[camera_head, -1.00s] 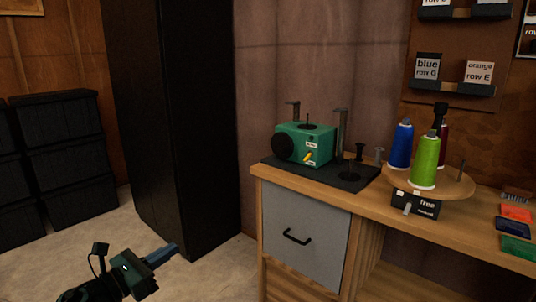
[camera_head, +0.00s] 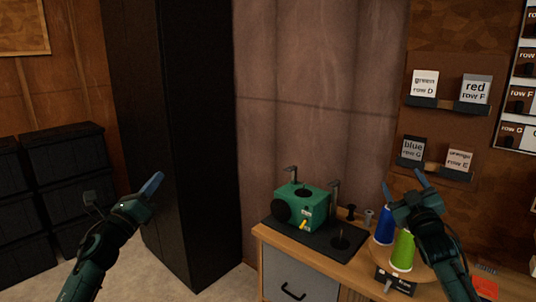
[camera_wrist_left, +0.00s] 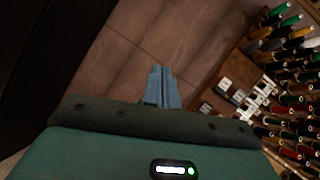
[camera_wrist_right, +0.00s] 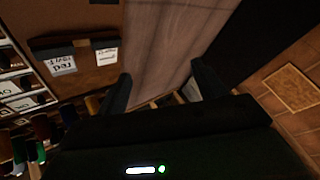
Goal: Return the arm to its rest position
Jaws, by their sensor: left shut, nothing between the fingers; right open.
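My left gripper (camera_head: 152,186) is raised at the left in the head view, in front of the tall black cabinet. Its fingers are shut and empty; the left wrist view shows them pressed together (camera_wrist_left: 162,88). My right gripper (camera_head: 405,182) is raised at the right, in front of the workbench's back wall and above the thread spools. Its fingers are spread with nothing between them, and they show apart in the right wrist view (camera_wrist_right: 160,85). My right arm hides part of the round spool stand and the bench.
A green winding machine (camera_head: 304,207) stands on a dark mat on the wooden bench (camera_head: 268,236). A blue spool (camera_head: 384,226) and a green spool (camera_head: 403,251) stand right of it. Label shelves (camera_head: 447,104) hang behind. The tall black cabinet (camera_head: 185,130) and dark bins (camera_head: 70,160) are left.

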